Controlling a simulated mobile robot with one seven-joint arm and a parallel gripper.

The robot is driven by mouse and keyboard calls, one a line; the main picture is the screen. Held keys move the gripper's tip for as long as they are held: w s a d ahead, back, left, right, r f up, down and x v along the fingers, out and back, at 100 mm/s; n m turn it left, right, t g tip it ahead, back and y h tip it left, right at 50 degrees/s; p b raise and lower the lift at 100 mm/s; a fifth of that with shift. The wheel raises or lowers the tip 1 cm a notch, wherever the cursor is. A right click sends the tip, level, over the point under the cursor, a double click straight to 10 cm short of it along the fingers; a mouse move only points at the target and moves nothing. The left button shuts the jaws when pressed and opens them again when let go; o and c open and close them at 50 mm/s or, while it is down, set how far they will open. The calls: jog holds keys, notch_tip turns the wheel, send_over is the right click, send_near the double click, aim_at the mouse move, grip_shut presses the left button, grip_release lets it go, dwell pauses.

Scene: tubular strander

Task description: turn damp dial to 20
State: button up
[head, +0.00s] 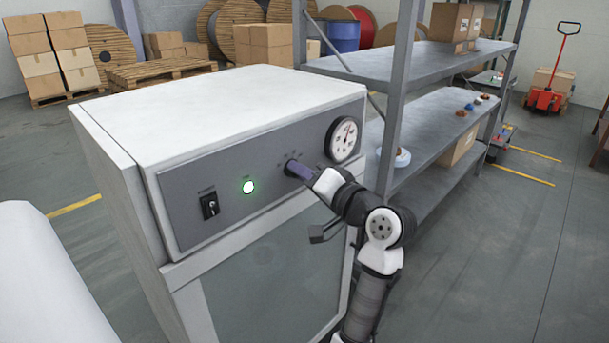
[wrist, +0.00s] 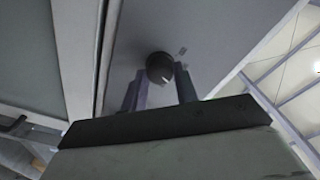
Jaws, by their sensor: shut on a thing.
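The damp dial is a dark round knob with a pale pointer mark, seen in the wrist view (wrist: 160,67) on the grey front panel (head: 229,203) of a white cabinet. My gripper (head: 292,168) reaches the panel from the right in the head view and covers most of the knob. In the wrist view its two fingers (wrist: 161,80) stand on either side of the knob, shut on it. Small marks show around the knob, but their numbers are too small to read.
A grey metal shelf (head: 440,60) stands close behind my arm.

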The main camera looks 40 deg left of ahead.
jog(key=shift+f, duration=0.1)
jog(key=shift+w+n+g+y+b, duration=0.1)
jog(key=shift+n+g+y+b, duration=0.2)
jog(key=shift+n+b, duration=3.35)
jog(key=shift+n+g+y+b, duration=0.25)
jog(key=shift+n+b, duration=2.45)
jog(key=shift+n, duration=1.85)
jog(key=o, duration=1)
jog(key=shift+c, duration=0.2)
jog(key=shift+d, duration=0.15)
jog(key=s+d+f+b, duration=0.1)
jog(key=d, duration=1.2)
jog(key=shift+s+d, duration=0.15)
jog(key=shift+d, duration=0.1)
